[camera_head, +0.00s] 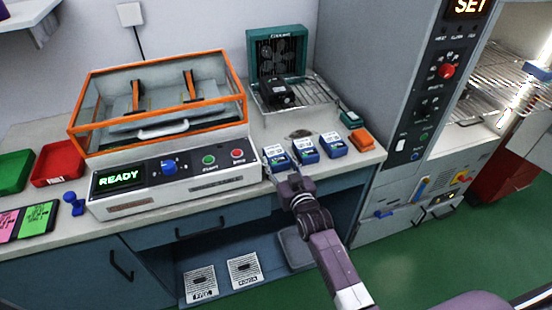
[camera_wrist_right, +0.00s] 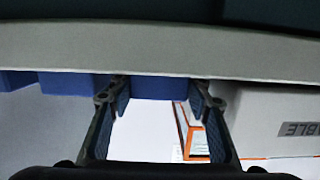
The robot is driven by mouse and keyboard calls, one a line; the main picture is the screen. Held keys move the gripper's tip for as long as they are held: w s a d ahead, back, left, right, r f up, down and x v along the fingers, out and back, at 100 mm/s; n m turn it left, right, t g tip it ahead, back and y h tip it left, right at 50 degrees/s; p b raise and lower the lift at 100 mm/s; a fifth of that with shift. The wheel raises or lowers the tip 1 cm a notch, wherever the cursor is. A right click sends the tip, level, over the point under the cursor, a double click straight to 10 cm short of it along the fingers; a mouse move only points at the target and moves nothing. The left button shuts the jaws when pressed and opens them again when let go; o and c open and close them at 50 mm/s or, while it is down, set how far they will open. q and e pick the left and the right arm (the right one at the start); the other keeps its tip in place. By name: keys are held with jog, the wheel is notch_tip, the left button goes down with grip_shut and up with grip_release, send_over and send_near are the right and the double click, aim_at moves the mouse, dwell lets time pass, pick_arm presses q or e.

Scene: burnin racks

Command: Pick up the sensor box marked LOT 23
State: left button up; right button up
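Three blue sensor boxes with white-and-green labels stand in a row on the counter: a left one (camera_head: 276,158), a middle one (camera_head: 305,151) and a right one (camera_head: 333,145). Their lot numbers are too small to read. My right gripper (camera_head: 281,174) is at the counter's front edge, just in front of the left box and partly over it. In the wrist view my right gripper (camera_wrist_right: 160,92) is open, with a blue box (camera_wrist_right: 160,88) showing between and beyond its fingers. The grey counter edge hides part of that box. I cannot tell whether the fingers touch it. My left gripper is out of view.
An orange-framed machine (camera_head: 157,65) with a READY panel stands left of the boxes. An orange block (camera_head: 361,140) lies to their right, and a wire rack (camera_head: 310,92) with a black device (camera_head: 277,92) is behind. A tall grey cabinet (camera_head: 375,60) bounds the right.

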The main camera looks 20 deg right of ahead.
jog(key=c, duration=0.7)
jog(key=shift+o, duration=0.2)
jog(key=shift+r, duration=0.1)
